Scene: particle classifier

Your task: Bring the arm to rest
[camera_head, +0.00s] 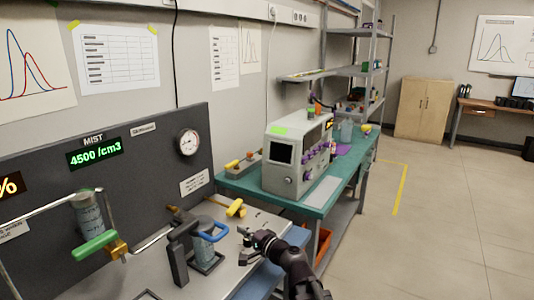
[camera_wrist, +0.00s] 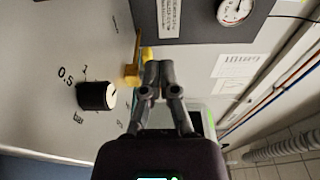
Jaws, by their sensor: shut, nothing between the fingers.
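My gripper (camera_head: 252,240) reaches in from the lower right in the head view, over the right part of the grey bench top. In the wrist view its two dark fingers (camera_wrist: 159,72) are together and hold nothing. A black knob (camera_wrist: 97,96) with printed marks around it is on the pale panel to the left of the fingers. A yellow handle (camera_wrist: 132,72) shows just left of the fingertips. In the head view the yellow handle (camera_head: 236,208) is behind my gripper. I cannot tell how far the fingertips are from it.
A blue-handled part (camera_head: 210,234) and a dark upright bracket (camera_head: 180,255) stand left of my gripper. A green-handled valve (camera_head: 96,245) is farther left. The grey instrument (camera_head: 287,160) stands on the teal bench (camera_head: 318,208) behind. Open floor (camera_head: 440,220) lies to the right.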

